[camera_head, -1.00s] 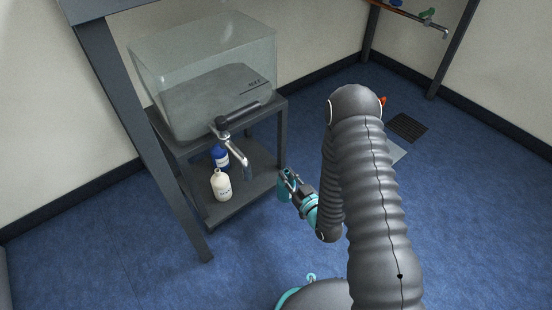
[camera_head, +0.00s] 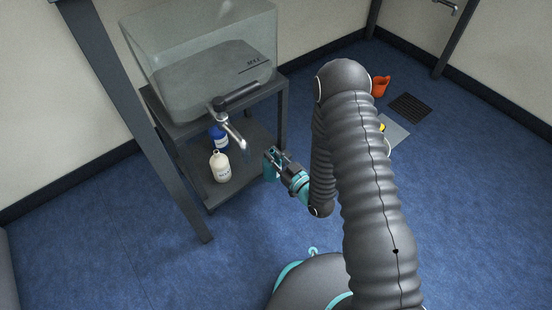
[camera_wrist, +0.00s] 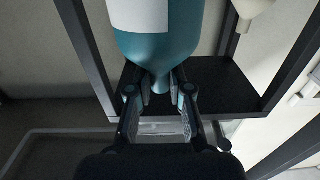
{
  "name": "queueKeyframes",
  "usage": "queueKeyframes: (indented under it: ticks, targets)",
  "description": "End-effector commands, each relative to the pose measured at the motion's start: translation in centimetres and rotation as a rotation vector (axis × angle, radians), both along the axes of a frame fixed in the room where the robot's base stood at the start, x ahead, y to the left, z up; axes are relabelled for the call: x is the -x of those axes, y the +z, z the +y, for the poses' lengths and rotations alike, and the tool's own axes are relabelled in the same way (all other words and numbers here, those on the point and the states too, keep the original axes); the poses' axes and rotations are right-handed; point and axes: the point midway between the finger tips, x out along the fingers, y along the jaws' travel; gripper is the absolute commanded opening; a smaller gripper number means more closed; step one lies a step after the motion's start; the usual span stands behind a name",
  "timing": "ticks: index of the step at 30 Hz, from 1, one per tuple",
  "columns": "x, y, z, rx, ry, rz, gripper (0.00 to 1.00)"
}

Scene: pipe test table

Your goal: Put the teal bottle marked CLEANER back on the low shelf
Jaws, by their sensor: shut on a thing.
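The teal bottle (camera_head: 268,171) is held by my gripper (camera_head: 275,158), just right of the low shelf (camera_head: 247,176) in the head view. In the wrist view the bottle (camera_wrist: 168,48) fills the top middle, its narrow end between my fingers (camera_wrist: 160,95). My gripper is shut on it. Part of a white label (camera_wrist: 140,14) shows; no lettering can be read there. The dark shelf surface (camera_wrist: 228,88) lies behind the bottle in the wrist view. The bottle appears apart from the shelf, though the exact gap cannot be told.
A cream bottle (camera_head: 220,168) and a blue bottle (camera_head: 219,140) stand on the shelf's left part. A clear tank (camera_head: 200,50) with a tap (camera_head: 232,130) sits above. An orange object (camera_head: 380,86) and a floor grate (camera_head: 410,107) lie right.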

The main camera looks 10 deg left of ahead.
Motion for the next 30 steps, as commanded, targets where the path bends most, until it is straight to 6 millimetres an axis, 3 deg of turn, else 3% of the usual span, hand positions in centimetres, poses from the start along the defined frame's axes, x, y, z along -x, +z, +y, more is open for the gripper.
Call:
queueKeyframes:
  ticks: [30]
  targets:
    - [-4.5,-0.1,5.3,-0.002,0.0,-0.001,0.0]
